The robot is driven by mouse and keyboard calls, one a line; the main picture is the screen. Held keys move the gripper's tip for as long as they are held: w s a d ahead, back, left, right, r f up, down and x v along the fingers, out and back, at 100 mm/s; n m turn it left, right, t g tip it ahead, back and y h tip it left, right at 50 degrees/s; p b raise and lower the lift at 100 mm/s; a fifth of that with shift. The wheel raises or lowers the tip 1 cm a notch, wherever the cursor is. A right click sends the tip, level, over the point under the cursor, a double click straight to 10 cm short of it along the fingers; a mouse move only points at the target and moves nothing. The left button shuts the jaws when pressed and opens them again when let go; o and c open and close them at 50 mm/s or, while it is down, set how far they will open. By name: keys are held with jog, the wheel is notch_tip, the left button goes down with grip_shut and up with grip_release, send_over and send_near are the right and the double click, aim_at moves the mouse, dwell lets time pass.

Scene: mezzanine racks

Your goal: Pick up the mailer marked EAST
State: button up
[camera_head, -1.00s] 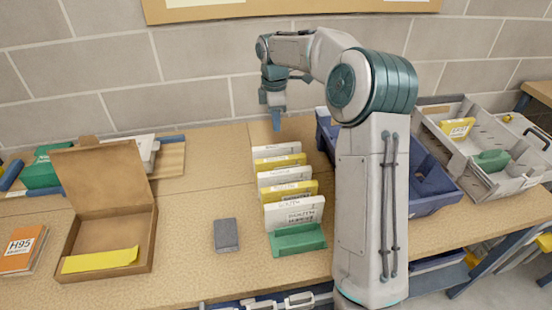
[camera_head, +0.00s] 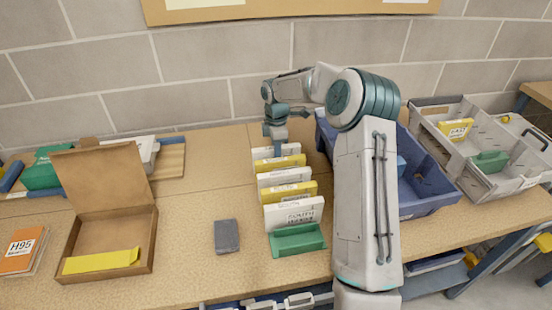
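A row of upright mailers, white and yellow by turns, stands in the middle of the bench. The front white mailer (camera_head: 293,214) seems to read SOUTH; behind it are a yellow mailer (camera_head: 289,192), a white one (camera_head: 284,177), a second yellow one (camera_head: 279,163) and a rear white one (camera_head: 287,151). Their other labels are too small to read. A yellow mailer (camera_head: 455,130) in the right grey tray has a short label, possibly EAST, not clearly legible. My gripper (camera_head: 276,146) points down at the rear white mailer, hiding part of it; its finger gap and any contact cannot be made out.
An open cardboard box (camera_head: 110,215) holds a yellow piece. A blue bin (camera_head: 425,180) is behind my arm, beside the grey tray (camera_head: 510,180).

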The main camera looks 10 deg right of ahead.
jog(key=shift+f, duration=1.6)
grip_shut()
